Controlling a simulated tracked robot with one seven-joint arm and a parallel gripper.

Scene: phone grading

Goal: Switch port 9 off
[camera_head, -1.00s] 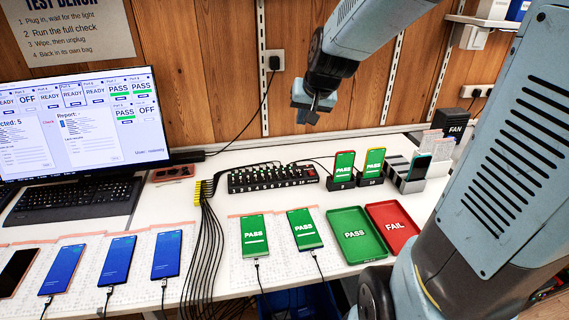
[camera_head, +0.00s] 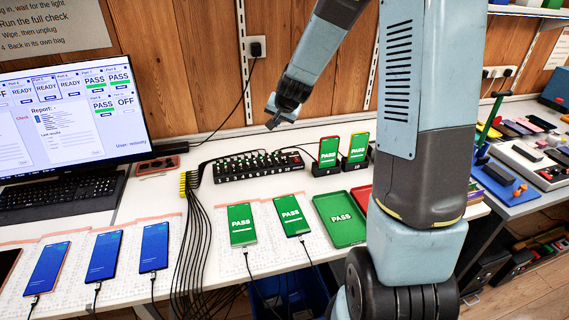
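The black port hub (camera_head: 258,172), a long strip with a row of small switches and numbers, lies on the white bench. The switches are too small to tell on from off, and I cannot pick out port 9's. My gripper (camera_head: 274,121) is in the air above and behind the hub's right half, pointing down and touching nothing. Its fingers are small and dark, so I cannot tell whether they are open or shut. Two phones with PASS screens stand in black docks: a left phone (camera_head: 328,151) and a right phone (camera_head: 358,147).
The monitor (camera_head: 75,110) shows port tiles reading READY, PASS and OFF. Black cables (camera_head: 198,235) run down from the hub's left end. Phones lie in front, two of them with green PASS screens. A green tray (camera_head: 340,235) sits right. My arm covers part of the red tray.

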